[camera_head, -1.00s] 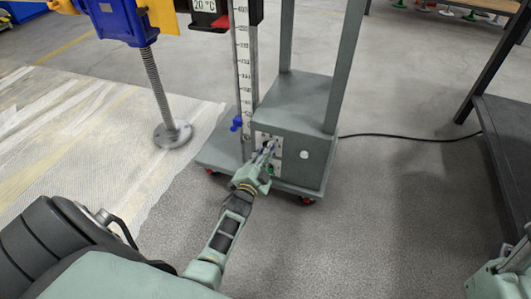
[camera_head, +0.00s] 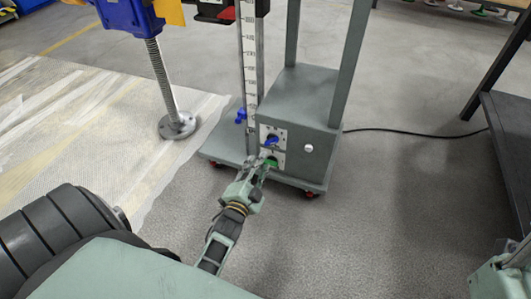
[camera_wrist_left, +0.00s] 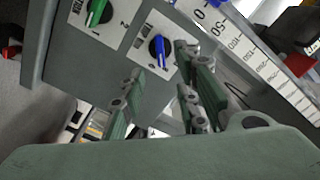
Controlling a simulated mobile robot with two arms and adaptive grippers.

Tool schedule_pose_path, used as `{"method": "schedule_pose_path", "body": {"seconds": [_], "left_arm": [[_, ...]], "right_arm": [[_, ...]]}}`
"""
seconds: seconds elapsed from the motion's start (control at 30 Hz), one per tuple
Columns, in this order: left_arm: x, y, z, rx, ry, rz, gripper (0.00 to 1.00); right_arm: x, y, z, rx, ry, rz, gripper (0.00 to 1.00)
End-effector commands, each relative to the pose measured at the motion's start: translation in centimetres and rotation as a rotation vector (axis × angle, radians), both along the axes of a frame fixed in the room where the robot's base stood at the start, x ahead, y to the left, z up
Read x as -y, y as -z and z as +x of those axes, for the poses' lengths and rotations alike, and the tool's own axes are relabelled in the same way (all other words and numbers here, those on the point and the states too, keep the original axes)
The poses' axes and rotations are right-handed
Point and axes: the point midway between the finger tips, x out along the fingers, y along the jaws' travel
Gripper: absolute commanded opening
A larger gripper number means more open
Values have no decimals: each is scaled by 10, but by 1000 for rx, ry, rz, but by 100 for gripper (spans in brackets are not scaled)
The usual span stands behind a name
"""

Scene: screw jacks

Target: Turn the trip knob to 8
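The grey cabinet's front plates carry a blue knob (camera_head: 271,140) and, below it, a green knob (camera_head: 271,162). The green knob (camera_wrist_left: 97,12) is at the top, partly cut off. My left gripper (camera_head: 262,168) is just in front of the plates, below the blue knob. In the left wrist view its fingers (camera_wrist_left: 160,68) are spread, with nothing between them. My right arm's end shows only partly at the lower right.
The cabinet (camera_head: 305,105) stands on a low wheeled base beside an upright scale (camera_head: 250,75). A white button (camera_head: 308,148) is on its front. A threaded post (camera_head: 160,85) stands to the left.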

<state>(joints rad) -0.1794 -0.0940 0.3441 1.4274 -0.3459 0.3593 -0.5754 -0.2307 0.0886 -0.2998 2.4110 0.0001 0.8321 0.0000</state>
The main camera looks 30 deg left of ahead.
Motion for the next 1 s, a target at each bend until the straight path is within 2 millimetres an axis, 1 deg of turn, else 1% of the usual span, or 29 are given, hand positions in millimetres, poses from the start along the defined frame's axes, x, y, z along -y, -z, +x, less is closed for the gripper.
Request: {"method": "schedule_pose_path", "body": {"seconds": [0.03, 0.1, 0.23, 0.8, 0.87, 0.9, 0.97, 1.0], "left_arm": [[2, 0, -9, -1, 0, -1, 30], [4, 0, -16, -1, 0, -1, 30], [6, 0, -24, 0, 0, -1, 30], [7, -1, -25, 2, 1, -1, 30], [8, -6, -23, 15, 7, -4, 30], [12, -15, -21, 35, 16, -7, 30], [19, -34, -16, 84, 39, -19, 30], [26, -53, -13, 128, 61, -31, 30]], "right_arm": [[0, 0, 0, 0, 0, 0, 40], [0, 0, 0, 0, 0, 0, 40], [0, 0, 0, 0, 0, 0, 40], [0, 0, 0, 0, 0, 0, 40], [0, 0, 0, -1, 0, 0, 40], [0, 0, 0, -2, 0, 0, 40], [0, 0, 0, -4, -1, 1, 40], [0, 0, 0, -6, -1, 0, 40]]}}
